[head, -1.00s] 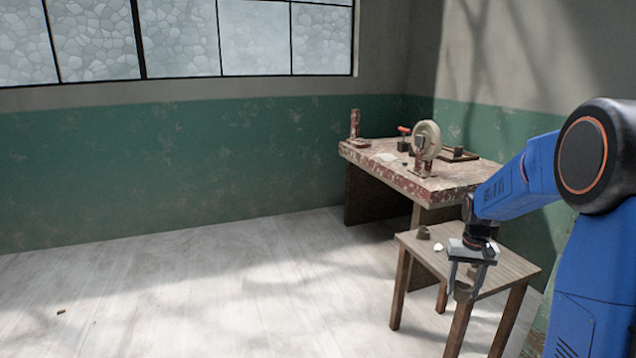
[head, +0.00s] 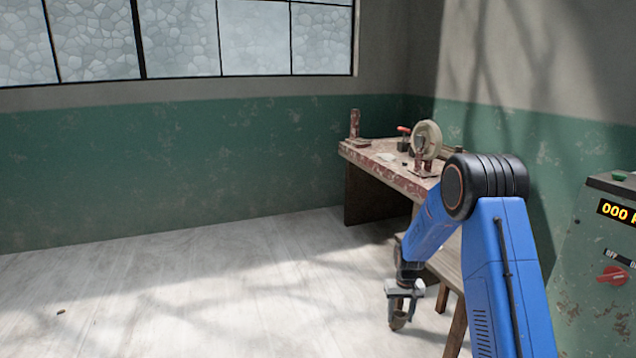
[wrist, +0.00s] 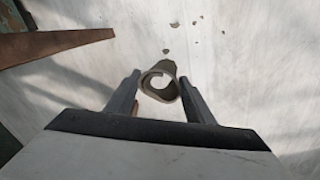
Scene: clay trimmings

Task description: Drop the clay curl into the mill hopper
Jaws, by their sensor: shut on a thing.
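The clay curl (wrist: 166,88) is a grey-brown open roll of clay. In the wrist view it sits between the two fingertips of my gripper (wrist: 160,80), which is shut on it. In the head view my gripper (head: 401,303) points down with the curl (head: 398,322) hanging at its lower end. It is off the left side of the small wooden table, above open floor. No mill hopper can be made out; a green machine (head: 597,245) with a lit display and a red knob stands at the right edge, cut off by the frame.
A worn workbench (head: 405,178) with a wheel and small tools stands against the back wall. The small wooden table (head: 447,268) is partly hidden behind my arm. Small crumbs (wrist: 174,22) lie on the pale floor. The floor to the left is mostly clear.

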